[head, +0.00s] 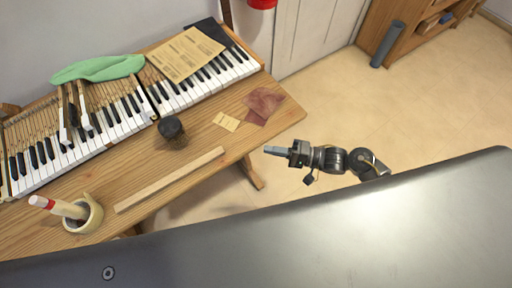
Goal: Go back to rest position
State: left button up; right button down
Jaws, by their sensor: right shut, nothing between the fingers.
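My right gripper (276,151) is shut and empty. It points left, out past the right end of the wooden table (284,122), over the floor, and touches nothing. Its arm comes in from the right and is partly hidden behind my grey body at the bottom. My left gripper is not in view. The piano keyboard (118,119) lies along the back of the table, with a few keys raised or loose near its left part.
A green cloth (98,69) and a yellowed paper sheet (186,54) lie on the keyboard. A black knob-like object (171,127), wooden strip (170,180), tape roll (92,222) and reddish leather pieces (264,103) are on the table.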

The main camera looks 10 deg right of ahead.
jog(key=shift+s+d, duration=0.25)
jog(key=shift+d, duration=0.4)
